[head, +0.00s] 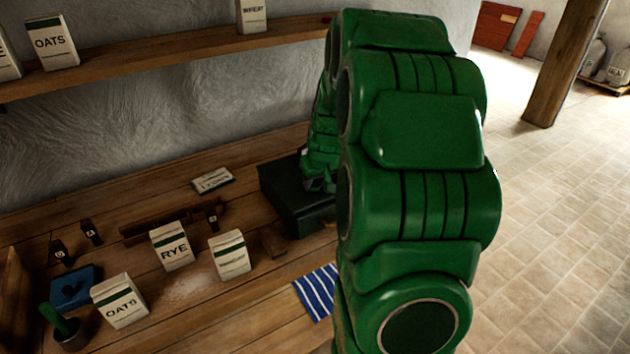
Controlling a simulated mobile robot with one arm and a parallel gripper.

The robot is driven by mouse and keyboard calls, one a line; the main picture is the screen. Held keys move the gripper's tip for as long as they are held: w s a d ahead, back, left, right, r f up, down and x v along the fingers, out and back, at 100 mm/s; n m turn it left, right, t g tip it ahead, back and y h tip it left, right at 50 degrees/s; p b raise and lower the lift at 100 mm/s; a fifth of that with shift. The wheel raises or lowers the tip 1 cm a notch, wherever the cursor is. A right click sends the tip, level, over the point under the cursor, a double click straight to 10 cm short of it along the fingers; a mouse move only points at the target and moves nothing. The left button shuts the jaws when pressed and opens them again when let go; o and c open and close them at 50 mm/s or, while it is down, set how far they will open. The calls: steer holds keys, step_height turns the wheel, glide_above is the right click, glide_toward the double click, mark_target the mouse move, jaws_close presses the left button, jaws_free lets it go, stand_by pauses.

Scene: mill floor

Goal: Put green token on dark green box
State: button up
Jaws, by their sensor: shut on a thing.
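The dark green box (283,190) stands on the wooden bench against the wall, partly hidden behind my green arm. My gripper (319,187) points down at the right part of the box's top, very close to it. I cannot tell whether it touches. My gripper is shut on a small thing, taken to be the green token. The token itself cannot be made out, and none shows elsewhere on the bench.
Left of the box are a small sign (213,180), a rye packet (171,246), another packet (230,256) and an oats packet (120,302). A blue box (74,288) stands far left. A striped cloth (318,291) lies in front. A shelf (170,56) runs above.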

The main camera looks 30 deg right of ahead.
steer(key=shift+f, duration=0.15)
steer(key=o, duration=1)
steer(key=d+v, duration=0.1)
steer(key=v, duration=1.1)
steer(key=s+a+n+g+y, duration=0.1)
steer(key=s+a+g, duration=0.4)
steer(key=s+a, duration=1.7)
steer(key=shift+g, duration=0.7)
steer(key=s, duration=0.3)
steer(key=s+a, duration=0.1)
steer(key=s, duration=0.3)
steer(key=s+a, duration=0.1)
steer(key=s, duration=0.2)
steer(key=shift+s+a, duration=0.15)
steer(key=shift+s, duration=0.2)
